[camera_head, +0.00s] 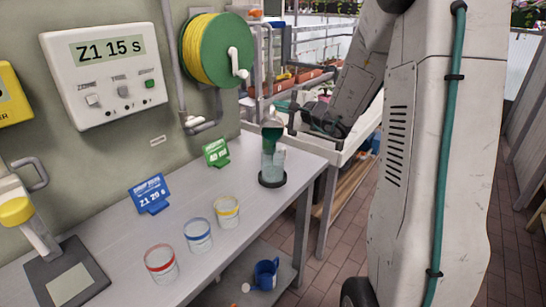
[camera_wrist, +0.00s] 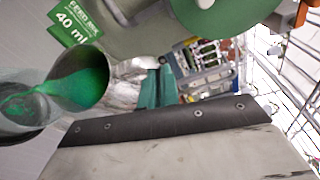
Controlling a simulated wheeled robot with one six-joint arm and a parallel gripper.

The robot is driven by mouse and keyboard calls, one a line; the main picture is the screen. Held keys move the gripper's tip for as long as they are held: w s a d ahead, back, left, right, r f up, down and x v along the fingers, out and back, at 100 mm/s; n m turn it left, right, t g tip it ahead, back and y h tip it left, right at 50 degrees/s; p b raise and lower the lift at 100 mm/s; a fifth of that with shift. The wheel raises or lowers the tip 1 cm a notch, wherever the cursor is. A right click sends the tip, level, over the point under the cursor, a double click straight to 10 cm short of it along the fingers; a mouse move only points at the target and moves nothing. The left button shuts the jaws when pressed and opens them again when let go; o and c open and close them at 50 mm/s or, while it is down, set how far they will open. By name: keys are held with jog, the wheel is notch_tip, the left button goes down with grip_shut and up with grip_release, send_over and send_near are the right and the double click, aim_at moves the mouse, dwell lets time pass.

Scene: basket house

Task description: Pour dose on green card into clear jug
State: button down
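The clear jug (camera_head: 272,168) stands upright on a round black base near the far right end of the bench. The green card (camera_head: 216,152) stands left of it; in the wrist view the card (camera_wrist: 75,20) reads 40 ml. My gripper (camera_head: 288,119) is just above and right of the jug, at a small cup (camera_head: 277,113) tipped over the jug's mouth. Green liquid shows below the cup. The wrist view shows green liquid (camera_wrist: 78,85) in a tilted vessel at the left. The finger contact is small and partly hidden, but the cup is held up in the air.
Red-, blue- and yellow-banded cups (camera_head: 161,263) stand along the bench (camera_head: 115,240) front. A blue card (camera_head: 150,194) stands behind them. A scale-like pad (camera_head: 68,284) is at left. A hose reel (camera_head: 212,50) hangs above.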

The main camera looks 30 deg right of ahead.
aim_at(279, 118)
jog(key=shift+w+d, duration=0.1)
jog(key=shift+w, duration=0.1)
jog(key=shift+w+d+r+p, duration=0.1)
jog(key=shift+w+d+p, duration=0.3)
jog(key=shift+w, duration=0.3)
jog(key=shift+r+n+t+p, duration=0.1)
jog(key=shift+n+t+p, duration=0.2)
dwell(1.2)
jog(key=w+d+m+g, duration=0.1)
jog(key=w+m+g, duration=0.1)
jog(key=shift+w+d+g, duration=0.2)
jog(key=shift+g, duration=0.1)
jog(key=shift+w+d+f+m+g, duration=0.2)
jog(key=shift+w+f+m+g, duration=0.15)
jog(key=shift+f+m, duration=0.2)
jog(key=shift+g, duration=0.25)
jog(key=shift+w+d, duration=0.1)
dwell(0.6)
